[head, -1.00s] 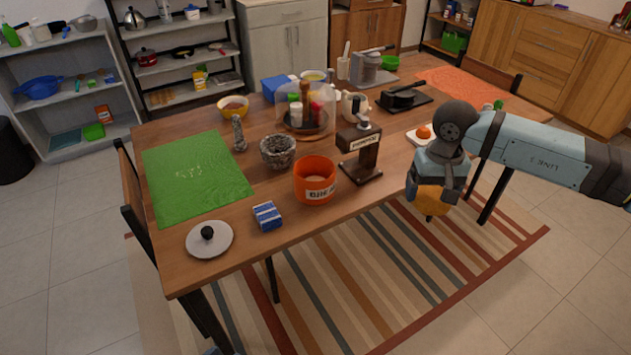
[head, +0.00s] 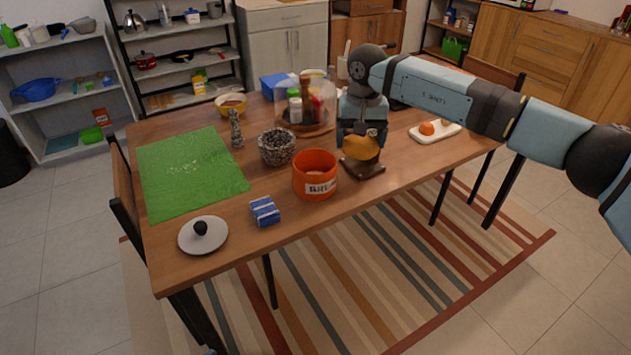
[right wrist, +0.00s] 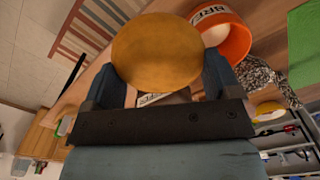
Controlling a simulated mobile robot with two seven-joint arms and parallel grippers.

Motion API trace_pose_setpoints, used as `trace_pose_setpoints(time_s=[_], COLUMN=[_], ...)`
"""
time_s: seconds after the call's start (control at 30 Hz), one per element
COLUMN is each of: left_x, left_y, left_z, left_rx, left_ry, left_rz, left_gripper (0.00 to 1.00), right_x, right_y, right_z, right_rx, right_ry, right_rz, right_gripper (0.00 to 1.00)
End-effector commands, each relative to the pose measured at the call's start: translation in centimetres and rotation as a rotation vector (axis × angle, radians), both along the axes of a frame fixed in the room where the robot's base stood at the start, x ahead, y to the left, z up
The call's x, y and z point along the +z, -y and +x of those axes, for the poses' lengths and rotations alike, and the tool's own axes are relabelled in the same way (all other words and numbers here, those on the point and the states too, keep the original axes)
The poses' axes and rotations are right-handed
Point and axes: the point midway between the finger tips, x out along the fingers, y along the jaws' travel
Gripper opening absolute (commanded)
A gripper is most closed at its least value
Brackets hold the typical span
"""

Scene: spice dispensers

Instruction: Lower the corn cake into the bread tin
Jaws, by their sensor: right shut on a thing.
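The corn cake is a round golden-brown disc (head: 361,150), held in my right gripper (head: 362,136). In the right wrist view the corn cake (right wrist: 156,52) sits between the two fingers of the gripper (right wrist: 170,80). The bread tin (head: 315,178) is an open orange round tin with a white label, standing on the table to the left of the gripper. It also shows at the upper right of the right wrist view (right wrist: 234,42). The cake is apart from the tin, to its right and higher. My left gripper is not in view.
A white tray (head: 446,131) lies right. The green mat (head: 190,175) is mostly clear.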

Motion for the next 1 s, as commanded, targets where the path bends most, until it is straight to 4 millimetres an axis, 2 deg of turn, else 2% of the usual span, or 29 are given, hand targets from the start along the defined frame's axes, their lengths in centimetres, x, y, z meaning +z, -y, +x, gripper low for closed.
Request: trace_pose_setpoints(time_s=[0.03,0.5,0.6,0.8,1.0], left_x=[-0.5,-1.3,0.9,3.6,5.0], left_y=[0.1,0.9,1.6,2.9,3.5], left_z=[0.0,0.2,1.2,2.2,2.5], left_rx=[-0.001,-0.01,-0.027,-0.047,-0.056], left_ry=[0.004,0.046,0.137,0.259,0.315], left_rz=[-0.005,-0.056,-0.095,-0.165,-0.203], left_gripper=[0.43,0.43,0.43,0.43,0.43], right_x=[-0.5,-4.2,-4.9,-5.5,-5.6], right_y=[-0.9,-7.4,-8.4,-9.5,-9.9], right_z=[0.7,6.5,7.4,8.5,8.9], right_rx=[0.001,-0.001,-0.001,-0.001,0.0], right_ry=[0.002,0.001,0.001,0.001,0.001], right_rz=[0.0,-0.001,0.0,0.001,0.0], right_gripper=[0.58,0.58,0.58,0.58,0.58])
